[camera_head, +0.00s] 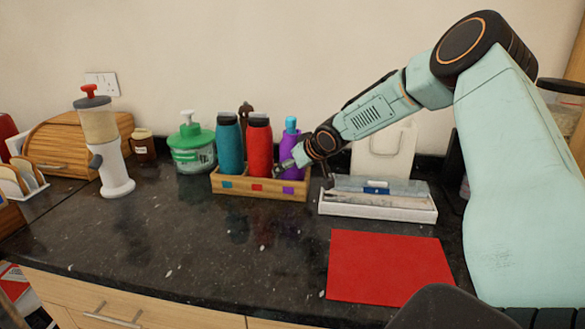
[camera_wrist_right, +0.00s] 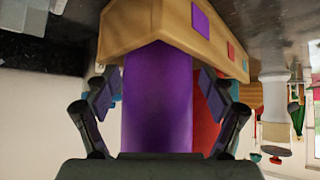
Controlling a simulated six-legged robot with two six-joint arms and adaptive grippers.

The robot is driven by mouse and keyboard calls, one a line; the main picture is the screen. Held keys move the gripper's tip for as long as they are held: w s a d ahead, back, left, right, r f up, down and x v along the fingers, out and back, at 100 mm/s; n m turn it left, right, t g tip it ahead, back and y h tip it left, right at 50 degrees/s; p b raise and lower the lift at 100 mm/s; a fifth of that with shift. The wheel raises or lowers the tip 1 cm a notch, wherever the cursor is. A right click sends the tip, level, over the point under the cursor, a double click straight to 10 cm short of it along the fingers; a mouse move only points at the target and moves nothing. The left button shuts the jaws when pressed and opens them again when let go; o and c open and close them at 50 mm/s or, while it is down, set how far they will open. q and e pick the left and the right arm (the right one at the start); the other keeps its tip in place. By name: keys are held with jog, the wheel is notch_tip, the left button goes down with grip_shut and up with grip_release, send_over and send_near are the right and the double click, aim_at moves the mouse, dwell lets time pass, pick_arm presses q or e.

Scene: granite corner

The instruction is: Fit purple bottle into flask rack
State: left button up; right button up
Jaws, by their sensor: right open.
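The purple bottle (camera_head: 288,145) with a light blue cap stands upright in the right end of the wooden flask rack (camera_head: 230,186), behind the rack's purple square. The teal bottle (camera_head: 230,148) and red bottle (camera_head: 259,150) stand in its left and middle places. My right gripper (camera_head: 297,160) is at the purple bottle's right side. In the right wrist view, which is upside down, the purple bottle (camera_wrist_right: 157,110) is between the open fingers of the right gripper (camera_wrist_right: 158,97), its lower end at the rack (camera_wrist_right: 150,22). The bottle's base is hidden. My left gripper is not in view.
A white tray (camera_head: 378,212) holding a grey item is right of the rack. A red mat (camera_head: 385,268) lies in front. A green pump bottle (camera_head: 191,150) and a white dispenser (camera_head: 112,170) stand left. The countertop before the rack is clear.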

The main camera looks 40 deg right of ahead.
jog(key=shift+s, duration=0.1)
jog(key=shift+r, duration=0.1)
jog(key=shift+r, duration=0.2)
jog(key=shift+s+r, duration=0.25)
jog(key=shift+s, duration=0.1)
jog(key=shift+s+a+r+b, duration=0.1)
jog(key=shift+s+r+b, duration=0.25)
jog(key=shift+s+r, duration=0.2)
jog(key=p+v, duration=0.9)
jog(key=p, duration=0.3)
dwell(0.3)
